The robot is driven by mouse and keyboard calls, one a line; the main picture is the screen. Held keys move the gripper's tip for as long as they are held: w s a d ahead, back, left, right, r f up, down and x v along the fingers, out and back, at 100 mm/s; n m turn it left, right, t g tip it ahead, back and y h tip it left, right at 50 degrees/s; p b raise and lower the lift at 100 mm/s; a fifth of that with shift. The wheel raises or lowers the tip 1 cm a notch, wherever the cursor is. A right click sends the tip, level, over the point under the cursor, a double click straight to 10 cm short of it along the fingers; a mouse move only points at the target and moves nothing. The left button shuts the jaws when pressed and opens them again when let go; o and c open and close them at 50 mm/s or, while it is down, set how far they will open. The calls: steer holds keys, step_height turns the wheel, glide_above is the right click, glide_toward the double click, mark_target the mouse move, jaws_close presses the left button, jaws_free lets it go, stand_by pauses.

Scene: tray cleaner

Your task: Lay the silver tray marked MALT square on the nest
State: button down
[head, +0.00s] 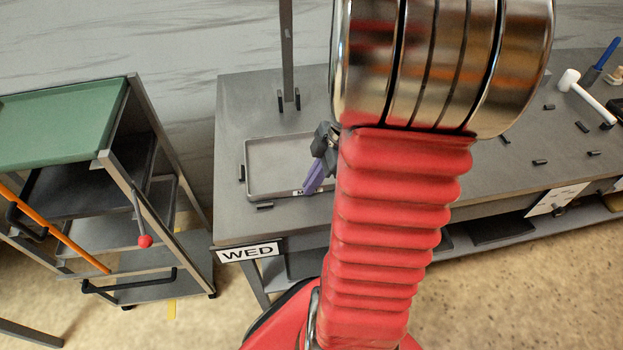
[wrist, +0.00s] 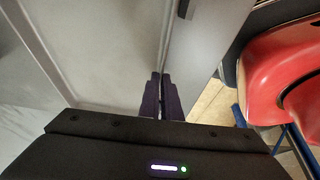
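The silver-grey tray (head: 262,190) lies on the left part of the grey table, with a white label (head: 311,191) on its front edge, partly covered by my gripper. Its letters are only partly readable. The tray also fills the upper left of the wrist view (wrist: 100,50). My gripper (head: 310,189) is at the tray's front right. In the wrist view its purple fingers (wrist: 161,76) are close together, with the tray's rim running between them. Short black stops stand beside the tray's left side (head: 241,173) and front (head: 265,206). My arm hides the tray's right side.
A grey post (head: 288,50) rises behind the tray. Several black stops (head: 540,162) mark a clear area at right, with a white-headed mallet (head: 570,80) beyond. A cart with a green top (head: 60,125) stands left. A WED sign (head: 248,251) hangs on the table's front.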

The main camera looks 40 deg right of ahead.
steer(key=c, duration=1.9)
jaws_free()
steer(key=v, duration=1.3)
steer(key=shift+r, duration=0.4)
